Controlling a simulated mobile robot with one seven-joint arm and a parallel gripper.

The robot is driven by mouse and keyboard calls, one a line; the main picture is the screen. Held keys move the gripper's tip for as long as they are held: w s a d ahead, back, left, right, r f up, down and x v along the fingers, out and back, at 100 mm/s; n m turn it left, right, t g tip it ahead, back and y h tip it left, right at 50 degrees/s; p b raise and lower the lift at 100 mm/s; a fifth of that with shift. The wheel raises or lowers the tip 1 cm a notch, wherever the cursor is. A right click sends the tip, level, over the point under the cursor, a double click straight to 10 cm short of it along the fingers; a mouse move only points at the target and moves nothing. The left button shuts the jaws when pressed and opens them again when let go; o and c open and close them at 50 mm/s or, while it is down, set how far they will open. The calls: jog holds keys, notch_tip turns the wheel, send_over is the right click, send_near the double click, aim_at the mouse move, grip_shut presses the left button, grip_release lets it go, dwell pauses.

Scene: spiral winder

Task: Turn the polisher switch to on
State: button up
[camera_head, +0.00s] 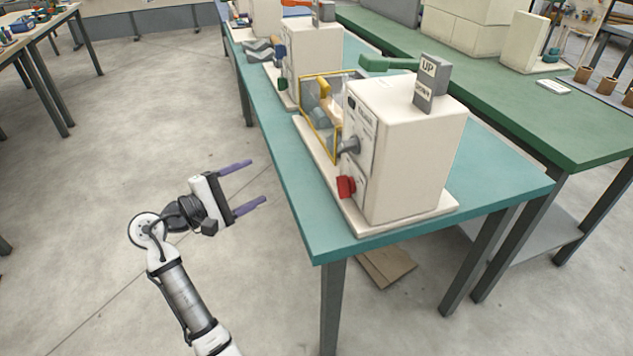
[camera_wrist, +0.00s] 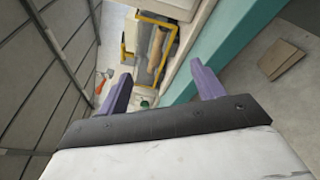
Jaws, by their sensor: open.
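A cream box-shaped machine (camera_head: 415,150) stands near the front end of the teal table (camera_head: 490,198). Its left face carries a red knob (camera_head: 346,187) low down and a grey knob (camera_head: 349,147) above it. A grey block marked UP and DOWN (camera_head: 430,83) with a green lever (camera_head: 388,64) sits on top. Which control is the polisher switch, I cannot tell. My gripper (camera_head: 258,183) is open and empty, left of the table and apart from the machine. Its purple fingers also show in the wrist view (camera_wrist: 163,88); neither knob can be made out there.
A yellow-framed guard (camera_head: 320,112) stands behind the machine; it also shows in the wrist view (camera_wrist: 142,40). More cream machines (camera_head: 310,55) stand farther along the table. A green table (camera_head: 560,132) runs alongside at right. The floor left of the teal table is clear.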

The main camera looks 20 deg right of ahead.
aim_at(338, 188)
jog(key=s+d+g, duration=0.1)
jog(key=d+g, duration=0.1)
jog(key=d, duration=0.4)
jog(key=s+d+f+m+g+h+p, duration=0.1)
jog(key=d+g, duration=0.1)
jog(key=d, duration=0.4)
jog(key=s+d+f+g+p, duration=0.1)
jog(key=s+d+g, duration=0.1)
jog(key=d, duration=0.4)
jog(key=shift+d+f+m, duration=0.1)
jog(key=shift+d+m, duration=0.05)
jog(key=shift+m, duration=0.15)
jog(key=c, duration=1)
